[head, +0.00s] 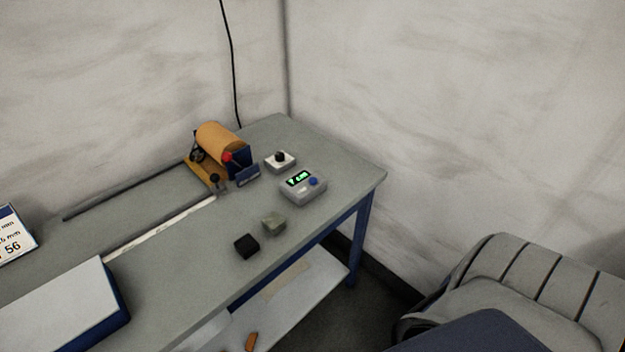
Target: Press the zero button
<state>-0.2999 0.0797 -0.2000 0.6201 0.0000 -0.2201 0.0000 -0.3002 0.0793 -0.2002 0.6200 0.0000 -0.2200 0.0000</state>
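A small grey device (296,195) with a lit green display (298,179) sits near the right end of the workbench. A white box with a black knob (280,161) stands just behind the device. Neither of my grippers is in the head view.
The grey workbench (190,287) has a machine with a copper-coloured roll (221,139) at the back. A black block (246,246) and a grey-green block (274,224) lie in front. A white-topped blue box (62,305) and a sign (14,236) are left. A grey seat (500,280) stands right.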

